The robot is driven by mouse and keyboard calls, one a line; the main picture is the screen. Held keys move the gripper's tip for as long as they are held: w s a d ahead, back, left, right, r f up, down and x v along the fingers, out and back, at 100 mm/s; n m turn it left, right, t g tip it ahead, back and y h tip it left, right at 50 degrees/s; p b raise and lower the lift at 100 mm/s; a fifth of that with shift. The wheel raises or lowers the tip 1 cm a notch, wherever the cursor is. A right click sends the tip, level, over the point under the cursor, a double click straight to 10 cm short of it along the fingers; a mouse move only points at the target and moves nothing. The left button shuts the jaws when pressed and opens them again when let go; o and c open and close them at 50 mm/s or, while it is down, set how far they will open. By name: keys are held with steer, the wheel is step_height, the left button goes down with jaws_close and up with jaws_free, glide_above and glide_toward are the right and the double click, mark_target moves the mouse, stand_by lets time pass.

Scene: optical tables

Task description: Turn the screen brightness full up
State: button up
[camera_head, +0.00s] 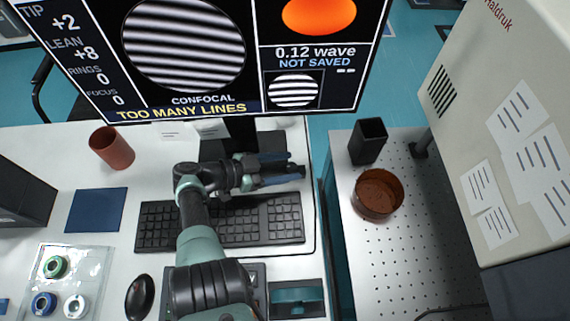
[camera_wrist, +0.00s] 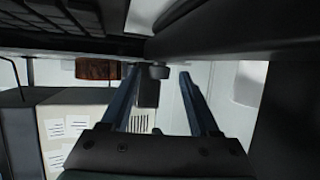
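The screen (camera_head: 190,105) stands at the top of the head view, lit and tilted in the picture. It shows striped discs, an orange disc and the words "TOO MANY LINES". My gripper (camera_head: 294,165) is above the back of the keyboard, in front of the screen's foot, its fingers pointing right. In the wrist view my gripper (camera_wrist: 160,75) is open, two blue-grey fingers apart. A small dark knob (camera_wrist: 158,72) shows between the fingertips at the edge of a dark bar. I cannot tell whether a finger touches it. No brightness marking is readable.
The keyboard (camera_head: 270,225) lies below my arm, with a mouse (camera_head: 140,297) at front left. A reddish cup (camera_head: 111,148) stands at left. On the right table are a black square holder (camera_head: 368,141), a brown bowl (camera_head: 377,193) and a large beige cabinet (camera_head: 480,100).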

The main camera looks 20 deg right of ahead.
steer(key=v, duration=1.3)
steer(key=shift+p, duration=0.4)
steer(key=shift+d, duration=0.1)
